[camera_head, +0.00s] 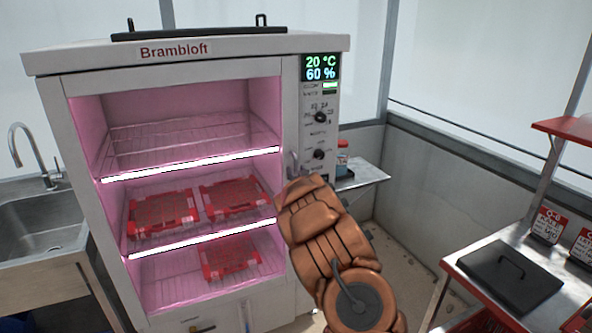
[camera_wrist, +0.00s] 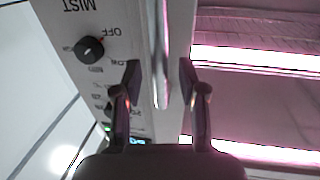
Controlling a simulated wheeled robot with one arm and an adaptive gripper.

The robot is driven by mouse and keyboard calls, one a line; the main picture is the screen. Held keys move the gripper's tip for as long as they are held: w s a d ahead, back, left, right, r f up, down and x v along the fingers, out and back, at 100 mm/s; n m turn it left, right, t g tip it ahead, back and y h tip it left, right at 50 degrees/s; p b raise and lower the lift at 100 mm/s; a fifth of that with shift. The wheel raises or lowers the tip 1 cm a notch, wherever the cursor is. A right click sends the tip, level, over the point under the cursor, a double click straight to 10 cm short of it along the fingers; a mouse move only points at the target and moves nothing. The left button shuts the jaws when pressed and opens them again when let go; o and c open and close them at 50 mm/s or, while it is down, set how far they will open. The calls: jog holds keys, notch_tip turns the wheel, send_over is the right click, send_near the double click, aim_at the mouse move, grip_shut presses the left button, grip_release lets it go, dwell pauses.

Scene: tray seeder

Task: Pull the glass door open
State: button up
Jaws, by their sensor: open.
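The glass door is part of the white Brambloft cabinet; its pale frame (camera_head: 172,76) lies flush with the front, so it looks closed. Its pane is clear, and pink-lit shelves show through. The upper part of a metal handle (camera_head: 293,164) shows at the door's right edge, with the rest behind my copper-coloured arm. In the wrist view, the shiny handle bar (camera_wrist: 161,45) runs between the two dark fingers of my gripper (camera_wrist: 160,77). The fingers are open, with a gap on each side of the bar. My arm hides the gripper in the head view.
A control panel (camera_head: 319,125) with a display and black knobs is right of the door. Red trays (camera_head: 165,213) sit on the shelves inside. A sink (camera_head: 40,222) stands at left. A metal bench with a black lidded item (camera_head: 511,277) stands at right.

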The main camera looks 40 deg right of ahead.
jog(key=shift+w+d, duration=0.3)
jog(key=shift+w, duration=0.2)
grip_shut()
dwell(0.6)
